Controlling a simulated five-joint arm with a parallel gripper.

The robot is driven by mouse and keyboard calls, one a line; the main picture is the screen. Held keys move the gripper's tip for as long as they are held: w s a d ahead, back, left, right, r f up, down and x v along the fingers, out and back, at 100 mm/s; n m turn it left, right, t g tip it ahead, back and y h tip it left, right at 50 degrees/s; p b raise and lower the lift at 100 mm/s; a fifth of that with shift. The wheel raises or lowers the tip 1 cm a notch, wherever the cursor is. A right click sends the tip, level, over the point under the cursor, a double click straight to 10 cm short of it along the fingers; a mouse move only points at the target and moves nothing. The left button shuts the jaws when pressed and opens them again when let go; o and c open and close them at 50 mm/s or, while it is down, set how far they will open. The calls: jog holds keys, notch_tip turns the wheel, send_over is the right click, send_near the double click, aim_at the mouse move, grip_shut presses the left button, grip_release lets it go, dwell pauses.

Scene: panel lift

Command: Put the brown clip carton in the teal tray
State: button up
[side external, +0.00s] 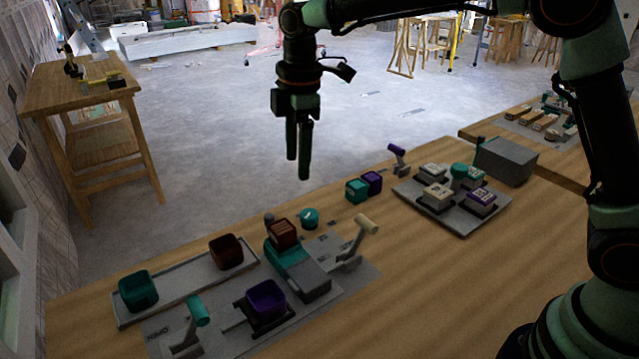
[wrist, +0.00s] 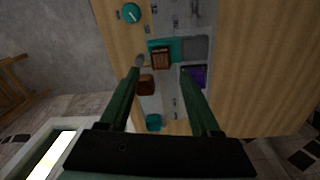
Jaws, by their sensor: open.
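The brown clip carton (side external: 284,233) sits on a teal block of the grey device on the panel; it also shows with a dark patterned top in the wrist view (wrist: 161,59). The teal tray (side external: 138,292) stands at the left end of a long grey base and looks empty; it also shows low in the wrist view (wrist: 154,122). My gripper (side external: 298,168) hangs well above the carton, fingers pointing down, open and empty. In the wrist view the carton shows between and beyond the fingertips (wrist: 160,75).
A brown tray (side external: 226,252) shares the long base with the teal one. A purple tray (side external: 266,298) stands in front. A cream-topped lever (side external: 366,226) and a teal-topped lever (side external: 196,312) rise from the panel. A teal knob (side external: 309,217) is behind. The front wood is clear.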

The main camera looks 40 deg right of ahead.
jog(key=s+d+r+m+t, duration=0.3)
jog(key=s+d+r+m, duration=0.3)
jog(key=s+d+m, duration=0.3)
jog(key=s+d+f+m+t, duration=0.1)
jog(key=s+d+f+m, duration=0.2)
jog(key=s+d+m, duration=0.3)
jog(key=s, duration=0.3)
jog(key=shift+d+t, duration=0.3)
jog(key=shift+t, duration=0.1)
